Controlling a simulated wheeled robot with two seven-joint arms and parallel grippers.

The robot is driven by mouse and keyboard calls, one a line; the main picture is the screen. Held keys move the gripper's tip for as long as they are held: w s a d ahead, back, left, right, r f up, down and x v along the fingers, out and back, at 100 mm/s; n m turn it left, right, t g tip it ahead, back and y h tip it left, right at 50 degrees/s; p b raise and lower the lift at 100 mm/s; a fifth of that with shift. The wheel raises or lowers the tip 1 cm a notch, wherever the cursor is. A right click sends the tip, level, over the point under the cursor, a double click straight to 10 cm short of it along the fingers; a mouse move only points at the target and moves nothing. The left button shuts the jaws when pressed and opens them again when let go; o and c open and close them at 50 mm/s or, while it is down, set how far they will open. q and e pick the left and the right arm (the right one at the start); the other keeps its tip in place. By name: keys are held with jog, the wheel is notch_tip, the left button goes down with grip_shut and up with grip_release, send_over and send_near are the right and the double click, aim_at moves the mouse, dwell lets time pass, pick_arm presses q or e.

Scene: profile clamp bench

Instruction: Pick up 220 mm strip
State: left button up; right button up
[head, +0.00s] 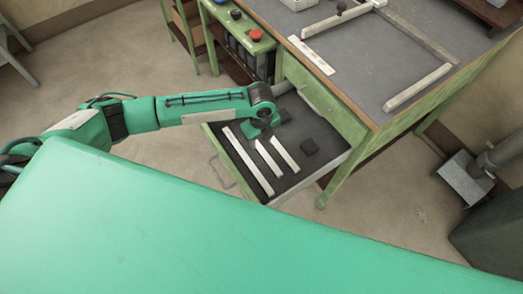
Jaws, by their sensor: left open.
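Three pale strips lie side by side on the dark floor of a pulled-out drawer (321,172). The left strip (247,160) is the longest; the middle strip (268,159) and the right strip (285,154) are shorter. No length marking is readable, so I cannot tell which is the 220 mm one. My left gripper (266,130) is over the back part of the drawer, close to the far ends of the two shorter strips. It is open, and nothing shows held in it. Its fingers are small and partly hidden by the wrist. My right gripper is out of view.
A red button (256,35) is on the green unit at left.

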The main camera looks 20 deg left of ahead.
aim_at(261, 150)
pick_arm(q)
jog(key=shift+f, duration=0.6)
notch_tip(261, 150, down, 5)
jog(key=shift+d+f, duration=0.1)
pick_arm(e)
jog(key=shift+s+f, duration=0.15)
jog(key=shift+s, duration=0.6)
pick_arm(q)
jog(key=shift+c, duration=0.4)
jog(key=c, duration=0.7)
grip_shut()
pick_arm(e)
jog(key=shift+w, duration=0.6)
